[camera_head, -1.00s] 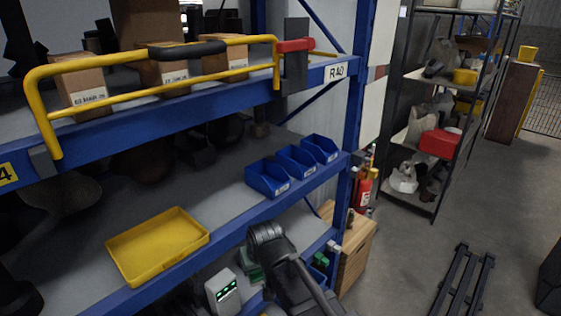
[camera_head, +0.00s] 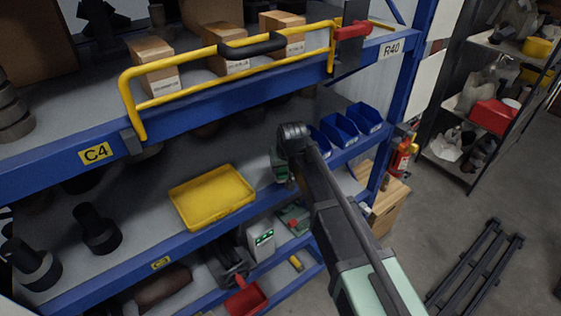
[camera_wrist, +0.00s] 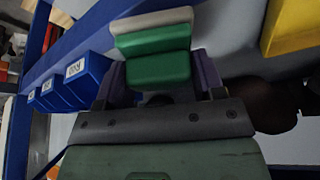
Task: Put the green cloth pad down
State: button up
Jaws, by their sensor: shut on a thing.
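My gripper (camera_wrist: 160,78) is shut on the green cloth pad (camera_wrist: 157,66), which sits between the two dark fingers in the wrist view. The pad looks like a thick green block with a pale whitish layer at its far side. In the head view the pad (camera_head: 280,167) shows as a small green patch, partly hidden by my arm. It is held at the front of the middle shelf (camera_head: 150,182), between the yellow tray and the blue bins. I cannot tell whether the pad touches the shelf.
The yellow tray (camera_head: 212,197) lies left of my gripper, looking empty. Blue bins (camera_head: 340,131) stand to the right. A yellow rail (camera_head: 235,68) with boxes behind it is on the shelf above. Dark cylindrical parts (camera_head: 97,230) stand at the left.

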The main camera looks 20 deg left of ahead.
jog(key=w, duration=0.1)
jog(key=w+a, duration=0.2)
jog(key=w, duration=0.1)
jog(key=shift+a, duration=0.25)
jog(key=b+x, duration=0.4)
jog(key=shift+s+d+f, duration=0.2)
jog(key=shift+s+f, duration=0.05)
jog(key=shift+s, duration=0.05)
jog(key=shift+r, duration=0.35)
jog(key=shift+f, duration=0.25)
jog(key=o, duration=1)
jog(key=shift+r, duration=0.1)
